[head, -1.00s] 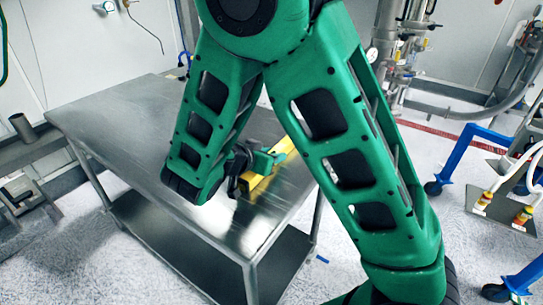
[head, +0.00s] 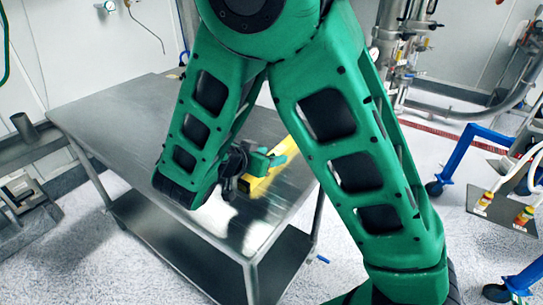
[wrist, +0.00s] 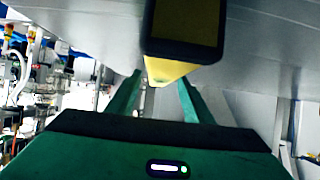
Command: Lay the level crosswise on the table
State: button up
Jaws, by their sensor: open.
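The level is a yellow bar with a dark end. In the wrist view the level's dark end and yellow side (wrist: 172,70) show close up, beyond my gripper's spread fingers (wrist: 155,92). The fingers are open. I cannot tell whether they touch the bar.
The left part of the tabletop is bare. A lower shelf (head: 170,240) is under the table. A blue wheeled frame (head: 455,160) stands on the floor at the right. Pipes and a gauge (head: 400,50) are at the back.

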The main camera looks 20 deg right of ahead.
jog(key=v, duration=0.9)
jog(key=shift+s+a+r, duration=0.1)
jog(key=shift+s+a, duration=0.05)
jog(key=shift+a, duration=0.15)
jog(key=d+g, duration=0.1)
jog(key=d, duration=0.2)
jog(key=d+g, duration=0.1)
jog(key=d, duration=0.2)
jog(key=s+d+g, duration=0.1)
jog(key=d, duration=0.3)
jog(key=shift+y, duration=0.3)
jog(key=s+d+n+g+y, duration=0.2)
jog(key=s+d+g+y, duration=0.35)
jog(key=s+d, duration=1)
jog(key=s+n+t+y, duration=0.1)
jog(key=s+y, duration=0.3)
jog(key=s, duration=0.4)
jog(key=shift+s+r+n, duration=0.25)
jog(key=shift+s+n, duration=0.15)
jog(key=shift+n, duration=0.3)
jog(key=shift+d, duration=0.1)
jog(key=shift+w+f, duration=0.25)
jog(key=shift+w, duration=0.35)
